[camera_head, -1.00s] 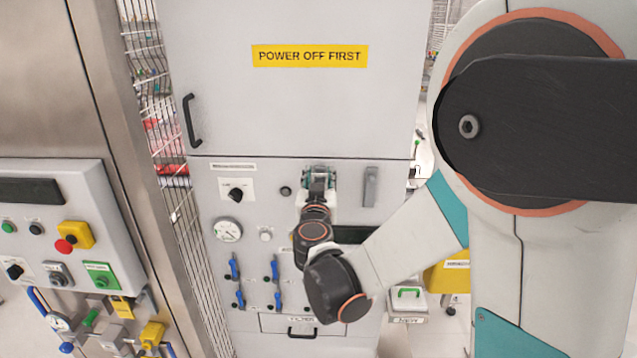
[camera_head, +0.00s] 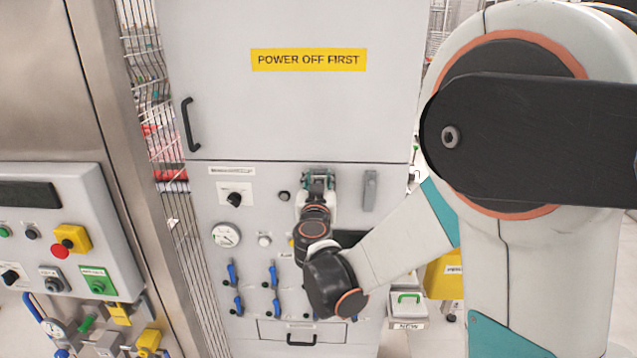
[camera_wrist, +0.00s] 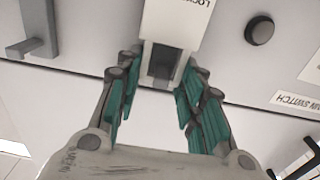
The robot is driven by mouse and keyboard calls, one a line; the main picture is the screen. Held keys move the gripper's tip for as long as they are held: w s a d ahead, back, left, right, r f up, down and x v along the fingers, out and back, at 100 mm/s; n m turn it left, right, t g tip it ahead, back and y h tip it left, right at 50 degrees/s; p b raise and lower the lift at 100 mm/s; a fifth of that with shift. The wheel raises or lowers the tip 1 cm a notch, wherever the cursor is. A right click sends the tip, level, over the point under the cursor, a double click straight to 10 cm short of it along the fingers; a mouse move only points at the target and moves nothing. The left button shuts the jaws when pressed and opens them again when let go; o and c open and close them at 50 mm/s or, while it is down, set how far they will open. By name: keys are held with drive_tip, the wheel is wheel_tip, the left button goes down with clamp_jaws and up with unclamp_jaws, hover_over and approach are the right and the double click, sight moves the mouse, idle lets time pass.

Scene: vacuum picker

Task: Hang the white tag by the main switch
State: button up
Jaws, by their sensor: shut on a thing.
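A white tag (camera_wrist: 178,22) with partly cut-off dark lettering starting "LOC" is between the fingers of my gripper (camera_wrist: 160,72), which is shut on it. In the head view my gripper (camera_head: 318,182) is at the grey cabinet front, between a round black button and a grey upright handle; the tag cannot be made out there. The main switch (camera_head: 235,199) is a black rotary knob on a white plate, left of my gripper. Its "MAIN SWITCH" label (camera_wrist: 296,103) is at the right edge of the wrist view, partly cut off. Whether the tag touches the panel cannot be told.
The black button (camera_head: 285,196) lies between my gripper and the switch; it also shows in the wrist view (camera_wrist: 259,30). The grey handle (camera_head: 370,190) is close on the right. A gauge (camera_head: 226,235) and several blue-levered valves (camera_head: 273,275) are below.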

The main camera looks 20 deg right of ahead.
drive_tip(key=o, duration=1.1)
